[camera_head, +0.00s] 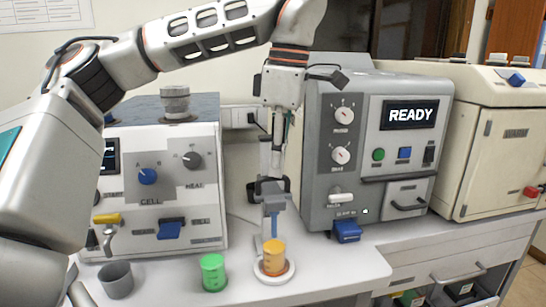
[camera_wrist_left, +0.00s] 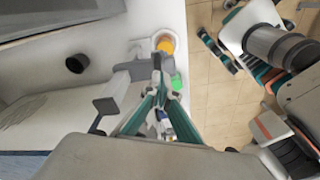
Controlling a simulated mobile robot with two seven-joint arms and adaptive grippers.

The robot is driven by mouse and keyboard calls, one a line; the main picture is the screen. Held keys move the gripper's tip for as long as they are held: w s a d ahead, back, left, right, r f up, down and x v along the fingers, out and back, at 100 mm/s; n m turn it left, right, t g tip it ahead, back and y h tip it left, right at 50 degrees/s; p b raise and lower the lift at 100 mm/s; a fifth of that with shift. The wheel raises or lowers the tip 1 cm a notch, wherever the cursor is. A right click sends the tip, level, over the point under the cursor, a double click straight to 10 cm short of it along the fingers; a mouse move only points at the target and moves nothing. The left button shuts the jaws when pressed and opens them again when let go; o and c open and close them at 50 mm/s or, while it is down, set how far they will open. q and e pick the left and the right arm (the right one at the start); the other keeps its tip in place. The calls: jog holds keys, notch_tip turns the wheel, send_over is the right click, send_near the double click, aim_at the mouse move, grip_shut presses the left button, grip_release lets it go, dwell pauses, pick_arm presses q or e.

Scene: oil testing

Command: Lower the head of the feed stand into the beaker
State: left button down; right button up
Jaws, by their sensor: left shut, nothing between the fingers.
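The feed stand's grey head (camera_head: 273,200) is at the lower end of my left arm, with a thin blue rod (camera_head: 274,226) hanging from it. The rod's lower end meets the top of the orange beaker (camera_head: 273,256); I cannot tell whether it is inside the rim. The beaker stands on a round white base and shows in the left wrist view (camera_wrist_left: 165,42). My left gripper (camera_wrist_left: 157,66) is shut and empty, pointing down at the stand above its head. Whether it touches the stand is unclear. My right gripper cannot be made out for certain.
A green beaker (camera_head: 213,272) stands left of the orange one, and a grey cup (camera_head: 117,280) farther left. The cell heater unit (camera_head: 150,205) is behind them. A grey machine reading READY (camera_head: 350,150) stands close to the right. The front-right counter (camera_head: 335,270) is clear.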

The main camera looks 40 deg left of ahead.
aim_at(277, 194)
pick_arm(q)
notch_tip(277, 194, down, 7)
jog(key=shift+f, duration=0.2)
jog(key=d+p, duration=0.1)
jog(key=w+d+r+p, duration=0.1)
jog(key=shift+w+d+p, duration=0.15)
jog(key=shift+d+p, duration=0.15)
jog(key=shift+p, duration=0.05)
pick_arm(e)
jog(key=shift+t, duration=0.5)
jog(key=r, duration=0.1)
jog(key=w+r, duration=0.1)
jog(key=r, duration=0.1)
jog(key=w+r, duration=0.1)
jog(key=r, duration=0.1)
jog(key=shift+w, duration=0.15)
pick_arm(q)
notch_tip(277, 194, up, 12)
jog(key=d, duration=0.1)
jog(key=shift+w, duration=0.35)
